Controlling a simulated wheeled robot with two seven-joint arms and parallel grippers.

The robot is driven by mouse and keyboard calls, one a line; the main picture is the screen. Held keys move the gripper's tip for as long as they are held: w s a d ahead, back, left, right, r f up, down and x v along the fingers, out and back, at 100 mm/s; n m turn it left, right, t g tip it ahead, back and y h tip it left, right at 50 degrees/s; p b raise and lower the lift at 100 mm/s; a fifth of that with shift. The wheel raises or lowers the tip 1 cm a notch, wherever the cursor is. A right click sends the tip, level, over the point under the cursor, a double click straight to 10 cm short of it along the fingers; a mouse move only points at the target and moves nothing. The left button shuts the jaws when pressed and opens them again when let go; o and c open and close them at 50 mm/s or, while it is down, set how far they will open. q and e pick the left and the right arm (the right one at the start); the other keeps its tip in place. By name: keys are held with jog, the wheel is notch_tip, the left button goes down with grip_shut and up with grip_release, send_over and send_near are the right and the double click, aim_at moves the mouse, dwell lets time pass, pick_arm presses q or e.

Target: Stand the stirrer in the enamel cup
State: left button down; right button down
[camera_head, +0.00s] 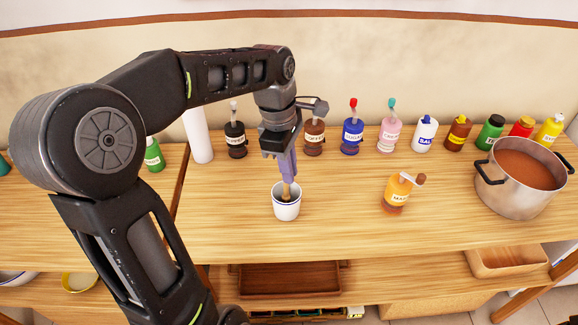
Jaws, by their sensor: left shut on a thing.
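The white enamel cup (287,208) with a dark rim stands upright on the wooden counter, near the middle of the view. My left gripper (287,168) is right above the cup, pointing down. The stirrer's upper part is hidden by the gripper. Whether its tip touches the cup's bottom cannot be seen. My right gripper is not in view.
An orange grinder (397,193) stands to the right of the cup. A large steel pot (520,180) holds brown liquid at the far right. Several bottles line the back, including a blue one (352,136). The counter (335,225) around the cup is clear. Shelves with trays lie below.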

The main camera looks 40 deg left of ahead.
pick_arm(q)
jog(key=shift+f, duration=0.1)
jog(key=c, duration=1.4)
grip_release()
jog(key=r, duration=0.5)
jog(key=a+r, duration=0.1)
jog(key=r, duration=0.1)
jog(key=shift+s+r, duration=0.15)
jog(key=shift+r, duration=0.25)
